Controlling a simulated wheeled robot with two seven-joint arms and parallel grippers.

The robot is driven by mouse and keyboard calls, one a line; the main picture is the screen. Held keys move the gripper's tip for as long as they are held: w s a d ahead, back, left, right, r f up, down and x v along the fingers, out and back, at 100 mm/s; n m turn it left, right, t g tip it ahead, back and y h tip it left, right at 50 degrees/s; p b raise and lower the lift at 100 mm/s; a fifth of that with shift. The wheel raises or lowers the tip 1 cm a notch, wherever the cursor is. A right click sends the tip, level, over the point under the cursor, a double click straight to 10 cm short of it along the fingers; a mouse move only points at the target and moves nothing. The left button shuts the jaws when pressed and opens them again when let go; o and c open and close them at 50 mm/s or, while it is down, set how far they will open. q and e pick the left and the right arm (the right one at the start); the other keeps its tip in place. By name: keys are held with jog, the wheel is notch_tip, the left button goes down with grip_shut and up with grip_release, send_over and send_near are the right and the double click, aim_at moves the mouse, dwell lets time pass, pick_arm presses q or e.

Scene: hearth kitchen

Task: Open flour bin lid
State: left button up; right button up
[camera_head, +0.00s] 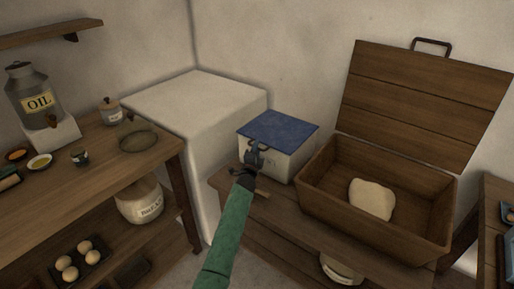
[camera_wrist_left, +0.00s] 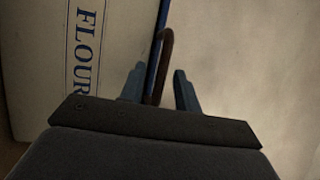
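The flour bin (camera_head: 288,163) is a white box with a flat blue lid (camera_head: 278,131), standing on the wooden bench left of the dough trough. The lid lies closed on top. In the left wrist view the bin's front (camera_wrist_left: 45,60) shows the blue word FLOUR, beside the lid's thin blue edge (camera_wrist_left: 160,25) and a brown curved handle (camera_wrist_left: 166,50). My left gripper (camera_head: 256,148) is at the lid's front edge. In the wrist view its fingers (camera_wrist_left: 160,90) stand apart with the handle between them; a firm grip does not show. My right gripper is not in view.
A wooden trough (camera_head: 400,222) holding pale dough (camera_head: 371,199) stands right of the bin, its lid (camera_head: 425,105) raised. A large white block (camera_head: 195,103) stands left of the bin. A wooden table (camera_head: 100,165) with an oil urn (camera_head: 38,98) is at left.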

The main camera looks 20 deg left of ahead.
pick_arm(q)
jog(key=shift+w+r, duration=0.1)
jog(key=shift+w, duration=0.4)
grip_shut()
jog(key=shift+r, duration=0.1)
